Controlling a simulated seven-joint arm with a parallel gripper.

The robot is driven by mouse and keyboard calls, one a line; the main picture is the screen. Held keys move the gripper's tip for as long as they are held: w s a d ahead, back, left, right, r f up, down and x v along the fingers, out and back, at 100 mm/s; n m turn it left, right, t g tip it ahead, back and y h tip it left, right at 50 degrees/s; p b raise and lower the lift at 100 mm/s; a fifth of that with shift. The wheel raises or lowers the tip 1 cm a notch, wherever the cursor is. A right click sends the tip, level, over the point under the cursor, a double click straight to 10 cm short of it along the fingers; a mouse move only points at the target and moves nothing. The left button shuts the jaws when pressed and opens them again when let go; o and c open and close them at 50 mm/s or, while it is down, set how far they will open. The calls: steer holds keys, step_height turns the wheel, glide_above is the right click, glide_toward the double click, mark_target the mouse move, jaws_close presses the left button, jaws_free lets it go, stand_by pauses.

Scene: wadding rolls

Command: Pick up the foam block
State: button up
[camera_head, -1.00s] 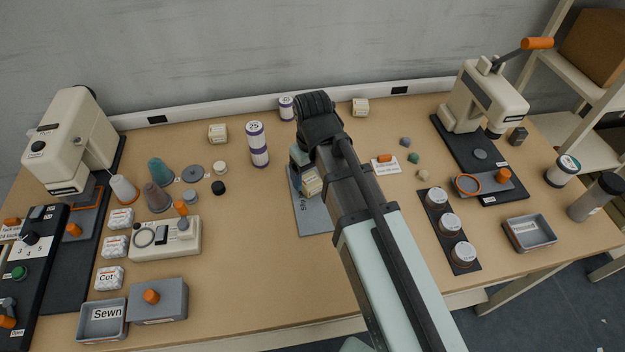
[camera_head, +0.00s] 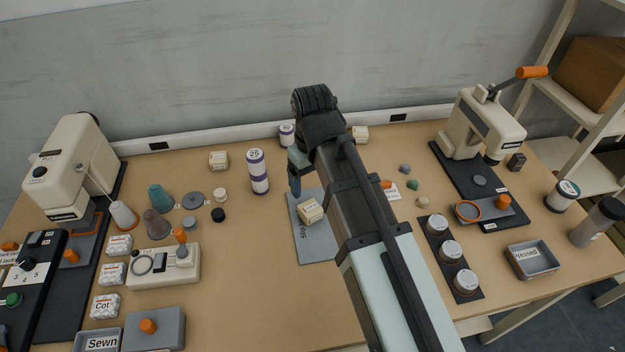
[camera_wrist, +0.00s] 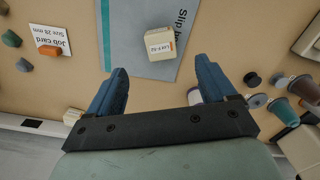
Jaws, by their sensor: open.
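A cream block with a paper label (camera_head: 311,211), which I take to be the foam block, sits on the grey slip mat (camera_head: 316,247) at mid-table. In the wrist view the block (camera_wrist: 160,43) lies near the top centre, on the mat (camera_wrist: 120,35). My gripper (camera_wrist: 161,66) is open and empty, its two blue fingers spread. The block shows ahead of and between the fingertips, apart from them. In the head view my arm hides most of the gripper; one blue finger shows left of the wrist, just behind the block.
Similar cream blocks stand near the wall, one left (camera_head: 218,161) and one right (camera_head: 360,133). A tall white-and-purple roll (camera_head: 257,172) stands left of my gripper. A job card (camera_wrist: 48,38) and small coloured lumps lie right of my arm. Bare table lies left of the mat.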

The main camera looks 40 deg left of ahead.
stand_by(0.3)
step_height(320, 180, up, 7)
steer(key=m, duration=0.5)
glide_above(218, 156)
step_height(218, 156, down, 5)
steer(key=f, duration=0.9)
steer(key=shift+w+a, duration=0.1)
steer(key=shift+w, duration=0.1)
steer(key=shift+s+f, duration=0.15)
steer(key=shift+f, duration=1.2)
steer(key=shift+s+f, duration=0.1)
steer(key=shift+f, duration=1.2)
steer(key=shift+c, duration=0.3)
